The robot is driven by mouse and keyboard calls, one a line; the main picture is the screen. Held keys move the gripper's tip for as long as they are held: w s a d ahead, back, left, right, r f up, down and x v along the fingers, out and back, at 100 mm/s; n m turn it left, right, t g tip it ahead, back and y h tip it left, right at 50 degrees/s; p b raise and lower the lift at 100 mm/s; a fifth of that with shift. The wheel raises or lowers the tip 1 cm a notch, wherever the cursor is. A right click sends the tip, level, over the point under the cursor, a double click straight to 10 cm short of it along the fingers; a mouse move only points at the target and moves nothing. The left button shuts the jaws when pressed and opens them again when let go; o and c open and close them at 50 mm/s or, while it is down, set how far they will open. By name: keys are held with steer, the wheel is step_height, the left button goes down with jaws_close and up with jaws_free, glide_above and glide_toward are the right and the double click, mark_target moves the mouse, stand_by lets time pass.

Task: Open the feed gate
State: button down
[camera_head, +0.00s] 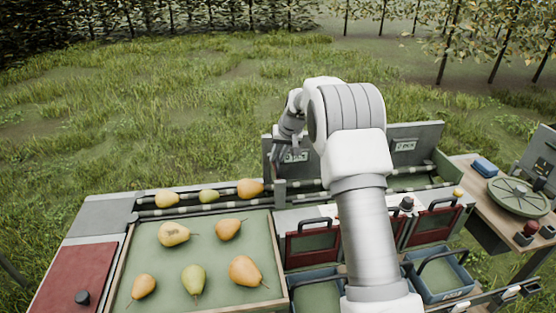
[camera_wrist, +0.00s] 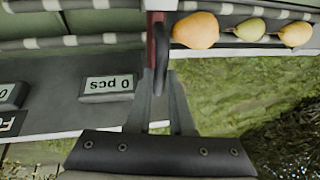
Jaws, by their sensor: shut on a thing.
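The feed gate (camera_wrist: 152,48) shows in the wrist view as a thin, dark red upright plate seen nearly edge-on, with a dark handle (camera_wrist: 162,52). It stands across the lane at the end of a row of pears. The closest is an orange pear (camera_wrist: 194,31), right beside the gate. My gripper (camera_wrist: 161,88) is shut on the gate's handle, one finger on each side. In the head view my gripper (camera_head: 281,152) is at the lane's far side, partly hidden by my arm, and the gate itself is hard to make out.
A tray (camera_head: 122,270) with several pears lies at the front left. Blue crates (camera_head: 458,291) and red-framed gates (camera_head: 313,243) stand along the right. Grey panels with piece counters (camera_head: 404,146) rise behind the lane. Grass lies beyond.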

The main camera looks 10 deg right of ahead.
step_height(320, 180, up, 5)
steer(key=shift+f+p, duration=0.1)
steer(key=shift+p, duration=0.5)
steer(key=shift+f, duration=0.1)
steer(key=c, duration=0.8)
jaws_free()
steer(key=shift+f, duration=0.1)
steer(key=v, duration=1.7)
steer(key=shift+r+b, duration=0.3)
steer(key=shift+b, duration=0.15)
steer(key=shift+s, duration=0.1)
